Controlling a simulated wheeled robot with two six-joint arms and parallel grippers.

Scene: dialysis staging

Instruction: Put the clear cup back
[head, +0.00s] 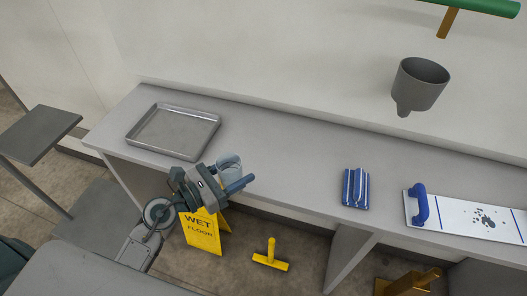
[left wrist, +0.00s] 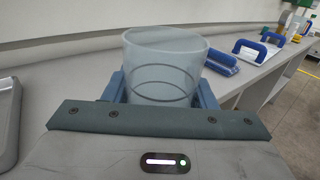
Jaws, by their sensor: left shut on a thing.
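The clear cup (left wrist: 163,62) is a translucent, pale cup with dark rings around it. It stands between the two blue fingers of my left gripper (left wrist: 162,88) in the left wrist view, and the gripper is shut on it. In the head view the cup (head: 229,166) shows partly behind the blue finger of my left gripper (head: 232,178), near the front edge of the grey counter (head: 275,150). I cannot tell how far it is above the counter. My right gripper is not in view.
An empty metal tray (head: 173,131) lies on the counter at left. A blue-and-white striped object (head: 355,188) and a white board with a blue handle (head: 465,215) lie to the right. A grey funnel-like holder (head: 420,84) is above. A yellow wet-floor sign (head: 202,232) stands below.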

